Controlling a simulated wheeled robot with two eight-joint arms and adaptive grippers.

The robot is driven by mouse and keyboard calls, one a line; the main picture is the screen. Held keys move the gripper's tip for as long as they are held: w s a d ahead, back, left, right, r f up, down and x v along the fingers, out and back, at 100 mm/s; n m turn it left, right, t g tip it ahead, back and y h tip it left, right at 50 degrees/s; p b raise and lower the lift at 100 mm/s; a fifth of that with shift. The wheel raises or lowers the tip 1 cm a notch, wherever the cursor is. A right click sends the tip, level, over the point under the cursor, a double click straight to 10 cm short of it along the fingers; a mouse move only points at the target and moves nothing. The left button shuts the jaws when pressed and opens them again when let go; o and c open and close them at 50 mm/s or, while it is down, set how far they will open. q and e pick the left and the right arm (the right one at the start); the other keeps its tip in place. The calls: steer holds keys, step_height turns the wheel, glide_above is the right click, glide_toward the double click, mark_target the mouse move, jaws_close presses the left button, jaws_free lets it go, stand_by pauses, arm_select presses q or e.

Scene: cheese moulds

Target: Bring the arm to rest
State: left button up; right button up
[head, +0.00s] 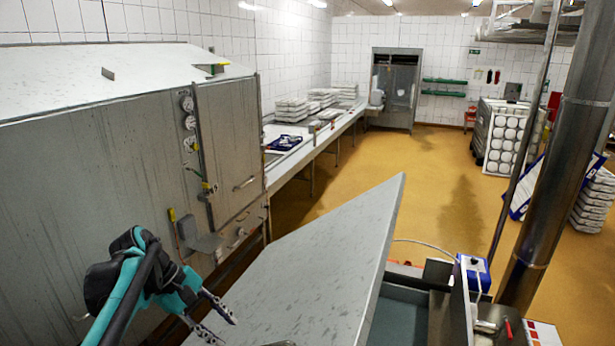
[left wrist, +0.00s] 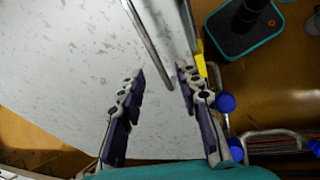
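My left arm comes in from the lower left of the head view, teal and black. My left gripper (head: 226,331) is low in that view, in front of the slanted grey metal panel (head: 315,262). The left wrist view shows the gripper (left wrist: 160,70) with its two dark fingers apart and nothing held. A speckled pale surface (left wrist: 60,65) fills much of that view behind the fingers. A metal bar (left wrist: 146,42) shows between the fingertips; I cannot tell how far below them it lies. My right gripper is in neither view.
A large steel cabinet (head: 110,150) with gauges stands close on the left. A long bench (head: 325,138) with stacked white moulds (head: 291,109) runs along the wall. A steel pipe (head: 565,150) stands at the right. The yellow floor (head: 440,175) beyond is largely open.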

arm_select(q)
steer(key=s+d+f+m+t+y, duration=0.4)
steer(key=s+f+m+t+y, duration=0.4)
steer(key=s+m, duration=0.5)
step_height(320, 180, down, 28)
steer(key=g+h+b, duration=0.1)
steer(key=b, duration=2.6)
steer(key=shift+b, duration=0.3)
steer(key=shift+r, duration=0.1)
